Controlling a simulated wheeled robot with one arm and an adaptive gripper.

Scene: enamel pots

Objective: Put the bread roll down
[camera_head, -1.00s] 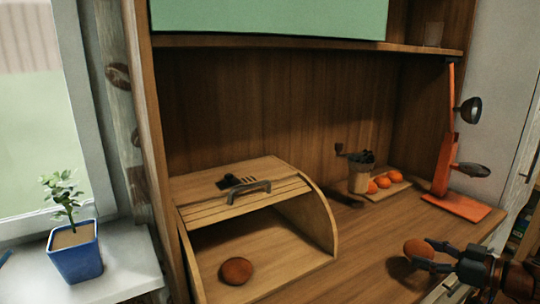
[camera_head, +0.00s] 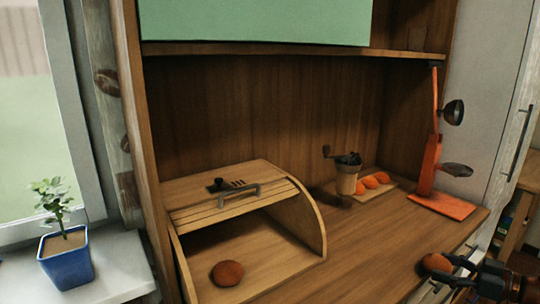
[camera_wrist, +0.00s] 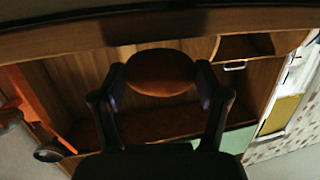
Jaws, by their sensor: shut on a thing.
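My gripper (camera_head: 446,268) is shut on a brown bread roll (camera_head: 436,263) at the right, by the worktop's front edge. In the wrist view the roll (camera_wrist: 160,72) sits between the two dark fingertips (camera_wrist: 161,80). Whether it touches the worktop (camera_head: 365,258) is hard to tell; it appears held at or beyond the edge. A second bread roll (camera_head: 228,273) lies inside the open wooden bread box (camera_head: 312,225), near its front.
A grinder (camera_head: 346,180) and a board with several orange fruits (camera_head: 372,181) stand at the back. An orange lamp (camera_head: 428,170) stands at the right. A potted plant (camera_head: 66,262) is on the sill at left. The worktop between bread box and gripper is clear.

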